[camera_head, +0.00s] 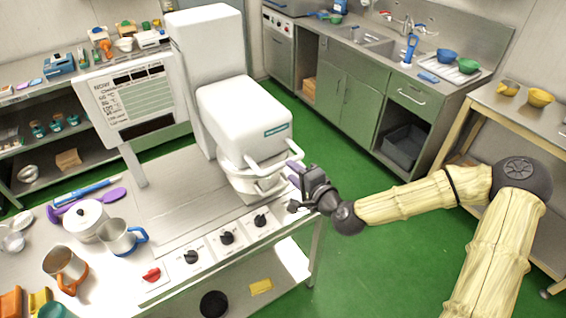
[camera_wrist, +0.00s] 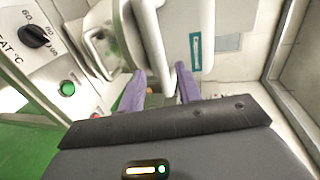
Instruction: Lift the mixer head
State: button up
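The mixer head (camera_head: 243,115) is a white rounded block on a tall white column, with a bowl-like part and a white handle bar (camera_head: 277,165) at its front lower edge. The head looks level. My gripper (camera_head: 297,180) is at the right of the handle, close to it. In the wrist view, two purple fingers (camera_wrist: 160,92) are spread apart, with the white handle bar (camera_wrist: 152,40) reaching down toward the gap between them. I cannot tell whether the fingers touch it. The teal label of the head (camera_wrist: 195,52) shows just beyond.
The mixer stands on a steel counter with knobs (camera_head: 227,237) along its front. A white pot (camera_head: 85,221), a steel mug (camera_head: 120,238) and a purple spoon (camera_head: 92,203) lie at the left. A sign panel (camera_head: 133,95) stands behind. Green floor is free at the right.

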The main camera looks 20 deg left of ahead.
aim_at(285, 166)
jog(key=p+x, duration=0.1)
jog(key=x, duration=0.4)
jog(key=shift+w+a+f, duration=0.1)
jog(key=shift+w+a, duration=0.15)
jog(key=shift+w, duration=0.05)
grip_shut()
